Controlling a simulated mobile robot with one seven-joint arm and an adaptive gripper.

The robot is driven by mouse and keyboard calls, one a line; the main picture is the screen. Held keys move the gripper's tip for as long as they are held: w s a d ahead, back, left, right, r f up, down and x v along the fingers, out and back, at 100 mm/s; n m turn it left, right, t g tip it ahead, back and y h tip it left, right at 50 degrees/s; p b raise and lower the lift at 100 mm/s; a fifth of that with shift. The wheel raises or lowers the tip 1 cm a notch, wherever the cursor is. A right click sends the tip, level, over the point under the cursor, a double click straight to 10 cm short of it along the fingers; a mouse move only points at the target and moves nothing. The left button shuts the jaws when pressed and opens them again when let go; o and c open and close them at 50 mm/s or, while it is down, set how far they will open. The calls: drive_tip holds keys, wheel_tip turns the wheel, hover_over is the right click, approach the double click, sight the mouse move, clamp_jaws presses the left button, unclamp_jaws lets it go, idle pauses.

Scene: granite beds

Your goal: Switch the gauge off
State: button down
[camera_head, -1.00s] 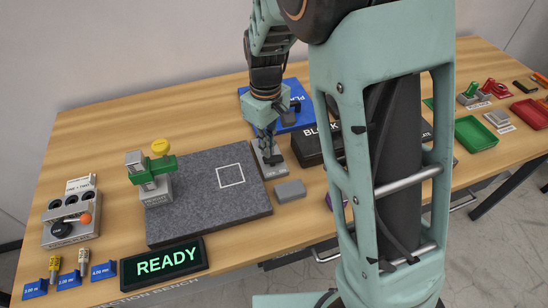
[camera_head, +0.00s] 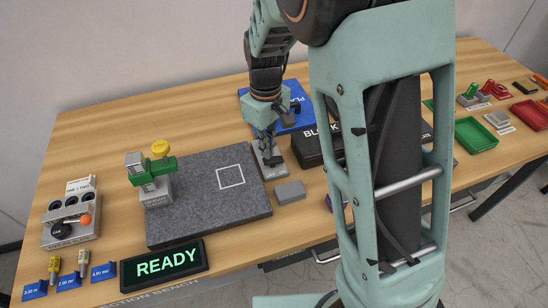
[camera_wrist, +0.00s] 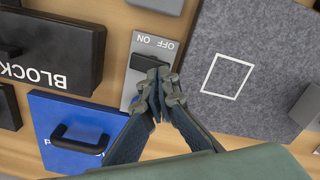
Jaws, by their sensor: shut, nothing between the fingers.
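A grey switch plate (camera_wrist: 144,53) marked ON and OFF lies on the bench beside the granite slab; it also shows in the head view (camera_head: 277,173). A small dark part of the switch shows just beyond my fingertips. My gripper (camera_wrist: 157,77) is shut and empty, its tips over the plate; I cannot tell whether they touch it. It covers part of the switch in the head view (camera_head: 267,153). The green and grey height gauge (camera_head: 154,181) stands upright on the slab's left side. The display (camera_head: 164,263) reads READY in green.
The granite slab (camera_head: 210,215) bears a white square outline. A black block case (camera_head: 312,150) and a blue case (camera_wrist: 75,108) with a dark handle lie close to the switch. A small grey block (camera_head: 290,192) sits at the slab's right edge.

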drive_tip(key=shift+f+b, duration=0.95)
drive_tip(key=shift+f, duration=0.25)
idle(0.6)
drive_tip(key=shift+r, duration=0.1)
drive_tip(key=shift+r+p, duration=2.6)
drive_tip(key=shift+r, duration=0.85)
